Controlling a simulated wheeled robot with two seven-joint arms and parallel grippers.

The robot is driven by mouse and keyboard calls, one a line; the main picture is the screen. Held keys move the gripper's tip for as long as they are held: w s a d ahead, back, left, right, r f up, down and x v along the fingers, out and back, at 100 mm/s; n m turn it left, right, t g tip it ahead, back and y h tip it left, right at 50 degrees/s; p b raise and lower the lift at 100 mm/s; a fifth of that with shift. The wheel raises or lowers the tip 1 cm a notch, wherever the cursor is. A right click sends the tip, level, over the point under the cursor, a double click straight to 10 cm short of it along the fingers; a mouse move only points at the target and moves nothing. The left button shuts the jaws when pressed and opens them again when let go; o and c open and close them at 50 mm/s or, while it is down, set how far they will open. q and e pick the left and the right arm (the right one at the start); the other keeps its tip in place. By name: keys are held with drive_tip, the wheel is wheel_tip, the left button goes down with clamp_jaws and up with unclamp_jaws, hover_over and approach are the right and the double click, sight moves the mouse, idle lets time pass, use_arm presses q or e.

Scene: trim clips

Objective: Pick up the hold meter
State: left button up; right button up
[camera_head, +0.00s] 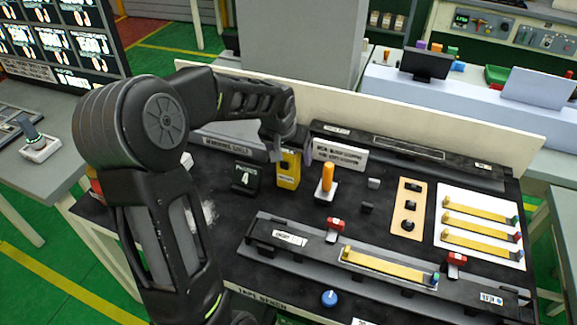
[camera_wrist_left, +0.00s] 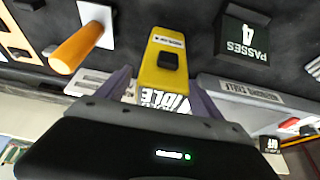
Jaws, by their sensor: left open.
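A yellow upright device with a small dark block or screen on it, which I take to be the hold meter (camera_head: 288,172), stands at the back of the black bench top. Its label is too small to read for sure. My left gripper (camera_head: 291,153) is open, with its fingers at either side of the device's upper part. In the left wrist view the yellow device (camera_wrist_left: 163,68) lies between the two spread fingers (camera_wrist_left: 163,92). I cannot tell whether they touch it. My right gripper is not in view.
A dark "4 passes" block (camera_head: 244,177) stands just left of the device. An orange-handled tool on a white base (camera_head: 326,184) stands to its right. A white sign (camera_head: 339,154) and a low wall are behind. A long fixture rail (camera_head: 380,265) lies in front.

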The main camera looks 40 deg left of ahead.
use_arm(q)
drive_tip(key=shift+c, duration=0.3)
drive_tip(key=c, duration=1.2)
